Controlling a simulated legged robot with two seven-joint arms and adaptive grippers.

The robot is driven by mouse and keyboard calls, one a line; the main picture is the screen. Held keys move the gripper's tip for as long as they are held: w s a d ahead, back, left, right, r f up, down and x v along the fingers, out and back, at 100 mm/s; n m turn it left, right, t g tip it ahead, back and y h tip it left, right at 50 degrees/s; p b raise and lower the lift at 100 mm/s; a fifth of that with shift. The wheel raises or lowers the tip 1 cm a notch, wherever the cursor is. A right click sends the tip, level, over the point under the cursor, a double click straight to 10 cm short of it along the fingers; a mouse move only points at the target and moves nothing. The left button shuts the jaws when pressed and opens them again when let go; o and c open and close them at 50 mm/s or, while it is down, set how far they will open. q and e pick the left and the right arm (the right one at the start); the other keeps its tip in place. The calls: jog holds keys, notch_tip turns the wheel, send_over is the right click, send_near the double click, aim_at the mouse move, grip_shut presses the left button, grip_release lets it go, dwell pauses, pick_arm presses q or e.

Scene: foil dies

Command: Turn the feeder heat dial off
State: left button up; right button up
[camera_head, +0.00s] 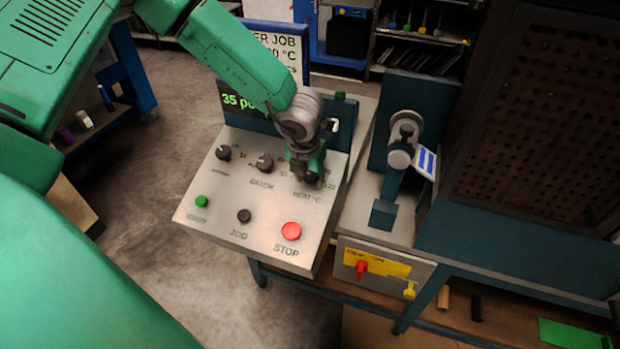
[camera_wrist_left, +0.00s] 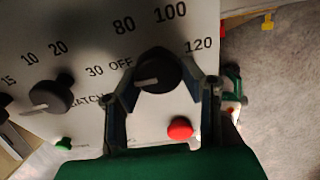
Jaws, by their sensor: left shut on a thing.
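The heat dial (camera_wrist_left: 158,72) is a round black knob on the pale sloped control panel (camera_head: 215,190). Its scale reads OFF, 80, 100 and 120. In the left wrist view its white pointer mark points left and slightly down, near the OFF side and a little below that word. My left gripper (camera_head: 306,174) reaches down onto the dial from above and is shut on it, one finger on each side. In the head view the gripper hides most of the dial. My right gripper is not in view.
The batch dial (camera_head: 265,162) and another black dial (camera_head: 223,153) sit left of the gripper. A green button (camera_head: 201,202), black JOG button (camera_head: 244,216) and red STOP button (camera_head: 291,231) line the panel's front. A teal machine (camera_head: 384,215) stands close on the right.

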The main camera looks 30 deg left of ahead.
pick_arm(q)
jog(key=shift+w+r+n, duration=0.3)
jog(key=shift+w, duration=0.1)
jog(key=o, duration=1.1)
jog(key=shift+o, duration=0.2)
jog(key=shift+s+f, duration=0.1)
jog(key=shift+s, duration=0.05)
jog(key=shift+s+r, duration=0.1)
jog(key=shift+r, duration=0.2)
jog(key=v, duration=1.1)
jog(key=shift+a, duration=0.1)
